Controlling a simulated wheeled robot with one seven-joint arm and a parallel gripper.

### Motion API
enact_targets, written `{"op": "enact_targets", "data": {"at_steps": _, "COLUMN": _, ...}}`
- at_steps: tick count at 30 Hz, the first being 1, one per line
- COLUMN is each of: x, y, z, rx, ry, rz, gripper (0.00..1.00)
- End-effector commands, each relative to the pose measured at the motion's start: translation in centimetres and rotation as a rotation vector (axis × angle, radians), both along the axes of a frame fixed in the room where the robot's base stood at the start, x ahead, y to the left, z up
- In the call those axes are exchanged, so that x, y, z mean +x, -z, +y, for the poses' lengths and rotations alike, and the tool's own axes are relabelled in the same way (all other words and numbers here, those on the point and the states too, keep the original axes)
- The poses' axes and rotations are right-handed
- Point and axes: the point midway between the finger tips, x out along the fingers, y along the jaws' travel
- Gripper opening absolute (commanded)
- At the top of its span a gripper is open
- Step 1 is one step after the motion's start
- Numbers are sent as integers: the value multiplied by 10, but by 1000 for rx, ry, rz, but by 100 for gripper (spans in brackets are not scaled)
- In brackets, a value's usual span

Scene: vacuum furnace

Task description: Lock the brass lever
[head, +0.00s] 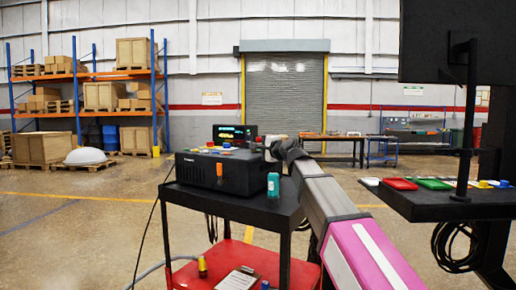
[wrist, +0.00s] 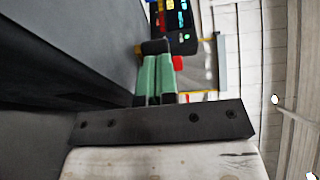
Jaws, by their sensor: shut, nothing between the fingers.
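A black box-shaped unit (head: 240,174), which looks like the furnace, sits on a dark cart top. I cannot clearly make out a brass lever in either view. In the head view my arm reaches to the unit's right side, and my gripper's end (head: 274,143) is partly hidden behind the wrist. In the wrist view my gripper (wrist: 156,48) has its green fingers together with nothing between them. A small yellow piece (wrist: 137,49) shows just left of the dark fingertips; I cannot tell whether it is the lever or whether they touch. A dark surface (wrist: 75,45) fills the left side.
A teal bottle (head: 273,185) stands on the cart top (head: 245,207) right of the unit. A small screen (head: 235,132) is behind it. A dark side table (head: 440,203) with coloured trays is at the right.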

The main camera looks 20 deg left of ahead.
Motion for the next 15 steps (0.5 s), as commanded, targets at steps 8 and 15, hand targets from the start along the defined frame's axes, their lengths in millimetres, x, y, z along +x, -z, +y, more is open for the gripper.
{"op": "enact_targets", "data": {"at_steps": 8, "x": -38, "y": 2, "z": -30, "rx": 0, "ry": 0, "rz": 0, "gripper": 0}}
{"op": "enact_targets", "data": {"at_steps": 15, "x": -81, "y": 2, "z": -51, "rx": 0, "ry": 1, "rz": -1, "gripper": 0}}
